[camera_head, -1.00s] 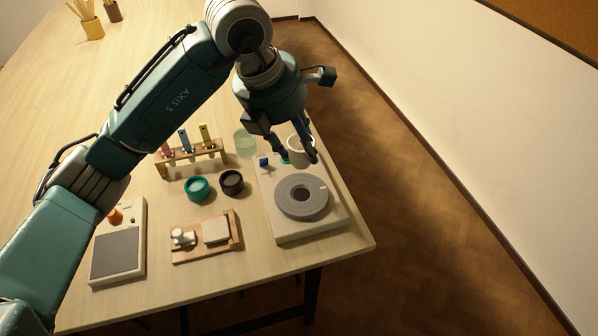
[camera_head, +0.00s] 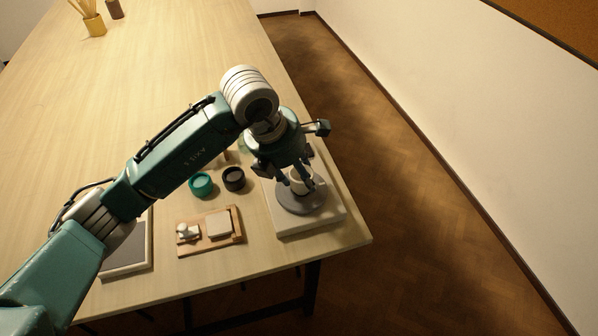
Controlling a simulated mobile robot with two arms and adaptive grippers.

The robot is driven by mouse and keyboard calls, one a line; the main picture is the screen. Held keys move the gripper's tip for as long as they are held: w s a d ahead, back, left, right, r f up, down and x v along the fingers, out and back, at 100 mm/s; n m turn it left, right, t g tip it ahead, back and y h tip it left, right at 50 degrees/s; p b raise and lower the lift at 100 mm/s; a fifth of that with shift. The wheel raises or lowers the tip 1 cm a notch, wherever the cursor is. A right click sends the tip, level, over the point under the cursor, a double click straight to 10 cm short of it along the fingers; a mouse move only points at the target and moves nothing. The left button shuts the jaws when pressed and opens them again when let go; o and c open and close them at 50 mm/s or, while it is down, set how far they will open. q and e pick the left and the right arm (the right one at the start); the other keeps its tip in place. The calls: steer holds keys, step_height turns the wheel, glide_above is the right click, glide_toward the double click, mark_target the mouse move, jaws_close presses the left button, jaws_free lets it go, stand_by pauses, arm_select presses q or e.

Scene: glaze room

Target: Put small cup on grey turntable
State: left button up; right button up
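The small white cup (camera_head: 301,185) is between the fingers of my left gripper (camera_head: 296,184), at the grey turntable (camera_head: 288,203). It looks upright. The gripper appears shut on it, with one finger on its near side. The cup is over the turntable's middle; I cannot tell whether its base touches the disc. The turntable sits on a pale rectangular base (camera_head: 320,222) near the table's right corner. My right gripper is not in view.
A teal jar (camera_head: 201,184) and a black jar (camera_head: 233,179) stand left of the turntable. A wooden board (camera_head: 209,247) with small white pieces lies in front of them. A grey-topped device (camera_head: 125,258) lies left. The table's right edge is close to the turntable.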

arm_select(q)
steer(key=o, duration=0.9)
steer(key=shift+f, duration=0.1)
steer(key=o, duration=0.4)
steer(key=shift+c, duration=0.2)
steer(key=shift+r, duration=0.2)
steer(key=shift+a+r, duration=0.1)
steer(key=shift+r, duration=0.1)
steer(key=b+v, duration=0.3)
steer(key=v, duration=0.8)
steer(key=shift+r+b, duration=0.25)
steer(key=shift+b, duration=0.05)
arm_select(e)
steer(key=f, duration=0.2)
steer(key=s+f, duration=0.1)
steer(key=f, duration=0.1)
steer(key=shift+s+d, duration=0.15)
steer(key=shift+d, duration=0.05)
arm_select(q)
steer(key=shift+s, duration=0.15)
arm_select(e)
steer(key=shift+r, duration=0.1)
